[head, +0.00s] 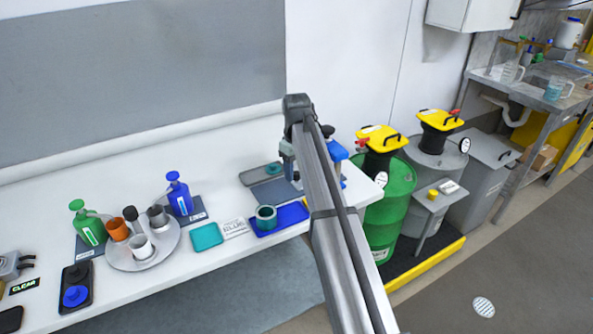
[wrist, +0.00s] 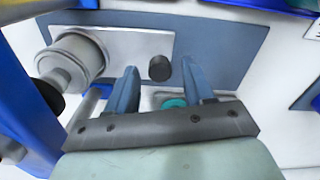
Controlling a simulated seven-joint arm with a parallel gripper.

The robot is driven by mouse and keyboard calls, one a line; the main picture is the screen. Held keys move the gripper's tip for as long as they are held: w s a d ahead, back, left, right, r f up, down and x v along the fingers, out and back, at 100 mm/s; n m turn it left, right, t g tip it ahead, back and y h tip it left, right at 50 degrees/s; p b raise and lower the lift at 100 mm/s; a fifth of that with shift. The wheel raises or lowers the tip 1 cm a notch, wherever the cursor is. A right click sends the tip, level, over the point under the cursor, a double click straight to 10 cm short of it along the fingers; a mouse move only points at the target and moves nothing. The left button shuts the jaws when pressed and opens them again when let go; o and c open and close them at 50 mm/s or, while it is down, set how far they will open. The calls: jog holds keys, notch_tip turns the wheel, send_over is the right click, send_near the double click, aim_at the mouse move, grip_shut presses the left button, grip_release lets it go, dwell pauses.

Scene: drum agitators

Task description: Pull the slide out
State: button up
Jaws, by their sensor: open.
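A silver plate (wrist: 140,45) with a short black knob (wrist: 160,68) lies on a grey-blue base (wrist: 228,45) in the wrist view; I take this plate to be the slide. A pale round cylinder (wrist: 75,62) stands at its left end. My gripper (wrist: 158,82) is open, with one finger on each side of the knob and a gap to both. Whether the fingertips are level with the knob is unclear. In the head view my gripper (head: 288,160) is over the right end of the white table, and my arm hides most of the plate.
A blue upright part (wrist: 25,110) stands close left of my gripper. Green and blue bottles stand further left by a round tray (head: 118,258). Drums stand beyond the table's right end.

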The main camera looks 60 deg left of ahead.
jog(key=shift+f, duration=0.35)
grip_shut()
dwell(0.3)
jog(key=shift+s, duration=0.1)
